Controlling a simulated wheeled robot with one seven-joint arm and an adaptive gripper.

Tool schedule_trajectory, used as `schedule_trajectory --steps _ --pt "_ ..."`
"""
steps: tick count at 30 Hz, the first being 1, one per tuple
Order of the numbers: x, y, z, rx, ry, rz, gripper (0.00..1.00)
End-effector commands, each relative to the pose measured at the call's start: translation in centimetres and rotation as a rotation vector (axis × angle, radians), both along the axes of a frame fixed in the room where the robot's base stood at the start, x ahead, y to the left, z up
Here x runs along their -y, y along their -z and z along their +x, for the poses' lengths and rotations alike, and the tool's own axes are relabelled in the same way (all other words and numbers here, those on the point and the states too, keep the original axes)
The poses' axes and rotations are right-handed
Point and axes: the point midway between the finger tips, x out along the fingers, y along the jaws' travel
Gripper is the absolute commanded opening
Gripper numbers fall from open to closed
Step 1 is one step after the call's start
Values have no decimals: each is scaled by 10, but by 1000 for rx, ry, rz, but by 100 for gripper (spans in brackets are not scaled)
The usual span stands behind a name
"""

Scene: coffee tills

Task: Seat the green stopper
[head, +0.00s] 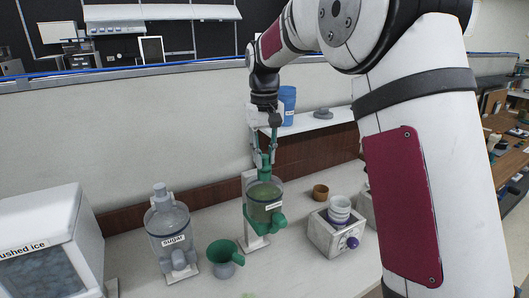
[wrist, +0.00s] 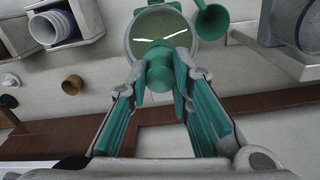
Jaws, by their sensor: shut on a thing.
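The green stopper (wrist: 159,66) is between the fingertips of my gripper (wrist: 161,82) in the wrist view, and the fingers are closed on it. In the head view my gripper (head: 264,148) points down and the stopper (head: 265,168) is at the top of the jar with green contents (head: 264,192). The jar's round mouth (wrist: 135,28) shows beyond the stopper in the wrist view. The jar has a white label and a green tap (head: 279,222) and is on a pale stand. The stopper's lower end is hidden; I cannot tell whether it is inside the mouth.
A sugar dispenser (head: 169,232) with its own stopper and a green funnel (head: 224,251) stand left of the jar. A crushed ice box (head: 45,245) is far left.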

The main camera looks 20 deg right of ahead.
Motion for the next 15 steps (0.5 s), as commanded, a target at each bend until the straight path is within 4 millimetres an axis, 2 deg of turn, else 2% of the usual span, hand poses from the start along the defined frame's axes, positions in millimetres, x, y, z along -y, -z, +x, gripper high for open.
schedule_trajectory --steps 15 --pt "0 8 0 -1 0 0 0"
